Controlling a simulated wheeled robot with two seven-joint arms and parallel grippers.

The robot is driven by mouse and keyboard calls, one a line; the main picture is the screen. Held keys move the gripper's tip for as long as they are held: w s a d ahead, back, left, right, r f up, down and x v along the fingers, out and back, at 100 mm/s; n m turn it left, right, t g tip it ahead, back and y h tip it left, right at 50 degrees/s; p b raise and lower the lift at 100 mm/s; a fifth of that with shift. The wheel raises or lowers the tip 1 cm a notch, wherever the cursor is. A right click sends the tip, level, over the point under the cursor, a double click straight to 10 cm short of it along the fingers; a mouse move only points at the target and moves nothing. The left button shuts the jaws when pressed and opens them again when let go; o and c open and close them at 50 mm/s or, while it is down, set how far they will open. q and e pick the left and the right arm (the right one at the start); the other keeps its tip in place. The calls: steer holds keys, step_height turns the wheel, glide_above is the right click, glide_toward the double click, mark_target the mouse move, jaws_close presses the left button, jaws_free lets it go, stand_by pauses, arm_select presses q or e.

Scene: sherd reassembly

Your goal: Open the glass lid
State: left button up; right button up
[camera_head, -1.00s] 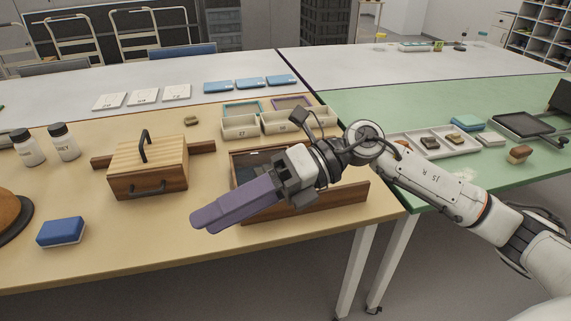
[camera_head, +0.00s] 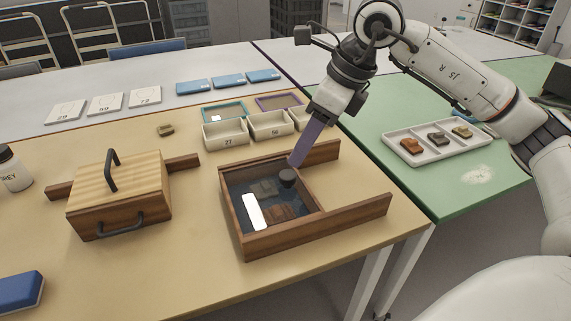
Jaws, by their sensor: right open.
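A shallow wooden case (camera_head: 244,240) stands on the tan table, with a dark glass lid (camera_head: 240,186) over its left part. Under the glass I see brownish and grey pieces and a bright white patch, perhaps a reflection. A round dark knob (camera_head: 287,176) stands at the lid's right side. The case's two wooden rails run out to the right, past the lid. My right gripper (camera_head: 296,162) points down with its purple fingers just behind the knob; it is open, and whether it touches the knob I cannot tell. My left gripper is not in view.
A wooden box (camera_head: 118,200) with black handles stands to the left. Small bins (camera_head: 226,134) stand behind the case. A white tray (camera_head: 412,158) with sherds lies on the green table at right. A blue block (camera_head: 18,291) lies at front left.

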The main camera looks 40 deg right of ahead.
mark_target(288, 174)
steer(key=x, duration=0.8)
steer(key=shift+s+a+b, duration=0.1)
steer(key=shift+b, duration=0.25)
steer(key=shift+c, duration=0.4)
jaws_close()
steer(key=shift+r, duration=0.1)
